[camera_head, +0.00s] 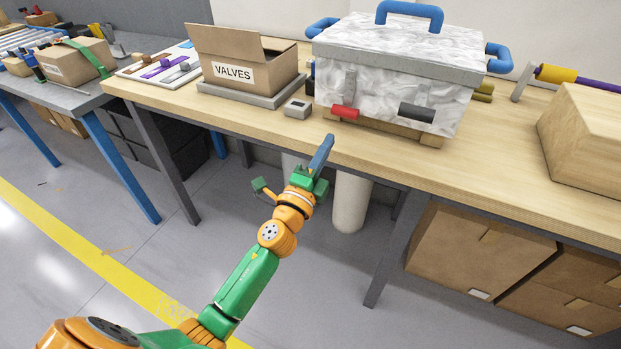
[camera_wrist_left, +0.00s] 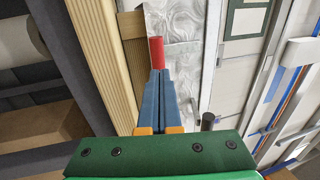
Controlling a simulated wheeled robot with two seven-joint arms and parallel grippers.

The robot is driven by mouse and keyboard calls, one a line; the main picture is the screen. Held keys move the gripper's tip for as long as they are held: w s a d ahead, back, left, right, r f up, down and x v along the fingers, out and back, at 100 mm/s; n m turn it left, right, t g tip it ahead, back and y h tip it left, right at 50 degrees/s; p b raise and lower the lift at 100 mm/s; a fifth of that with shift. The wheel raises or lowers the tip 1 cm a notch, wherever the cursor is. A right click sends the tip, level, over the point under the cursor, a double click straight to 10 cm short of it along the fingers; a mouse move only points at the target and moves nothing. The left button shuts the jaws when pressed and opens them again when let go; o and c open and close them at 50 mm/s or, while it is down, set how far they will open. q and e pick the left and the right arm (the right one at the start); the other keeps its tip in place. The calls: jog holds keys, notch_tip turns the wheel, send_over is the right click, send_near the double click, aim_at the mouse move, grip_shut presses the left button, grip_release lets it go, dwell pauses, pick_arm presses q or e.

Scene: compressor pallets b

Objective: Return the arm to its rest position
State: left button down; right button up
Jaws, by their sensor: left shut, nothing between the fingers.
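My left arm, green and orange, reaches up from the bottom left in the head view. Its left gripper (camera_head: 325,145) has blue fingers and is shut and empty. The fingertips are at the table's front edge, just in front of and below the marbled grey-white box with blue handles (camera_head: 370,58). In the left wrist view the shut blue fingers (camera_wrist_left: 157,72) point toward the red latch (camera_wrist_left: 156,52) on the box front (camera_wrist_left: 185,40). I cannot tell whether they touch anything. The right gripper is not in view.
The wooden table (camera_head: 490,180) spans the view. An open carton marked VALVES (camera_head: 236,71) and a small grey device (camera_head: 297,108) stand left of the box. A cardboard box (camera_head: 585,130) is at the right. Cartons (camera_head: 475,250) sit below. The floor at left is open.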

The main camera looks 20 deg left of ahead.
pick_arm(q)
jog(key=b+v, duration=0.1)
jog(key=v, duration=0.6)
jog(key=s+a+f+n+g+p, duration=0.1)
jog(key=s+f+n+g+p, duration=0.2)
jog(key=f, duration=0.9)
jog(key=s+f+n+g+p, duration=0.15)
jog(key=f+n+g, duration=0.35)
jog(key=f, duration=0.7)
jog(key=s+f+n+g+p, duration=0.1)
jog(key=s+f+n+g, duration=0.3)
jog(key=s, duration=1.2)
jog(key=s+f+n+g+p, duration=0.2)
jog(key=s+f+n+g, duration=0.2)
jog(key=s+f, duration=0.9)
jog(key=s+a+g, duration=0.1)
jog(key=s+g, duration=0.2)
jog(key=shift+g+y, duration=0.3)
jog(key=shift+y, duration=0.1)
